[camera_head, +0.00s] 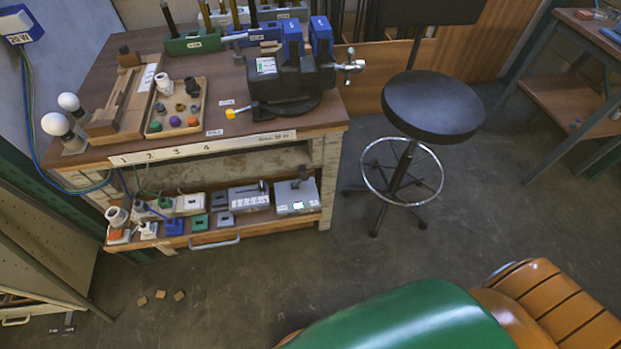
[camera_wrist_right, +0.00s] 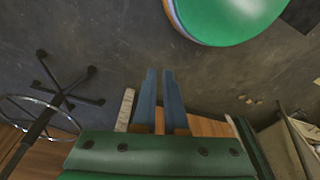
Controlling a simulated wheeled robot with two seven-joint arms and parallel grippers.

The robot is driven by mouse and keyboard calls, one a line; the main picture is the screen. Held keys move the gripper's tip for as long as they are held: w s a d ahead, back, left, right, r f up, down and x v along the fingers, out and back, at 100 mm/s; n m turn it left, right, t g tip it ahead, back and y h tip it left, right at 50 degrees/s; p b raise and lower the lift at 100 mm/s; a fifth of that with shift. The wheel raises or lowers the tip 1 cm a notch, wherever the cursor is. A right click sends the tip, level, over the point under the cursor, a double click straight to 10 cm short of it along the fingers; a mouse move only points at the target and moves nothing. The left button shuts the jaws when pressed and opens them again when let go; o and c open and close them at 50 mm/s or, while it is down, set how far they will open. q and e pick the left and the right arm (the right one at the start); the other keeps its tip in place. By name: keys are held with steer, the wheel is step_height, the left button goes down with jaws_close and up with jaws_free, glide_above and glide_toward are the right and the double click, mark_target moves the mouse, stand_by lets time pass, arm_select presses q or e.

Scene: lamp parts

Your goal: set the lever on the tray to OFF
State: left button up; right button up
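A low wooden tray (camera_head: 280,224) under the workbench holds several small devices. A grey box (camera_head: 295,203) with a dark upright lever-like part (camera_head: 303,174) stands at its right end. My right gripper (camera_wrist_right: 159,75) shows only in the right wrist view. Its two blue-grey fingers stand slightly apart with nothing between them, above the floor and away from the tray. My left gripper is in neither view.
The bench top (camera_head: 230,125) above the tray carries a vise (camera_head: 285,85), a parts tray (camera_head: 178,105) and lamp bulbs. A black stool (camera_head: 433,105) stands to the right. Small wooden pieces (camera_head: 160,294) lie on the floor. The floor before the tray is otherwise mostly clear.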

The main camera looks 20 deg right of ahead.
mark_target(300, 181)
steer(key=w+m+t+b, duration=0.1)
steer(key=w+m+b, duration=0.1)
steer(key=w, duration=0.2)
steer(key=w+f+m+t+b, duration=0.1)
steer(key=w+m+t+b, duration=0.1)
steer(key=w, duration=0.3)
steer(key=w+f+m+t+b, duration=0.1)
steer(key=w+m+t+b, duration=0.1)
steer(key=w, duration=0.2)
steer(key=shift+w+a+m+y+b, duration=0.15)
steer(key=shift+a+m+y+b, duration=0.15)
steer(key=shift+y+b, duration=0.1)
jaws_close()
steer(key=w+d+r+m+t+h+b, duration=0.35)
steer(key=w+r+m+t+b, duration=0.75)
steer(key=w+r+m, duration=0.5)
steer(key=shift+m+y, duration=0.3)
steer(key=shift+y, duration=0.15)
steer(key=w+a+r, duration=0.1)
steer(key=w, duration=0.2)
steer(key=w+r, duration=0.1)
steer(key=w, duration=0.2)
steer(key=w+a+p, duration=0.1)
steer(key=w, duration=0.2)
steer(key=shift+w+a+r, duration=0.3)
steer(key=shift+w+r, duration=0.05)
steer(key=shift+r, duration=0.05)
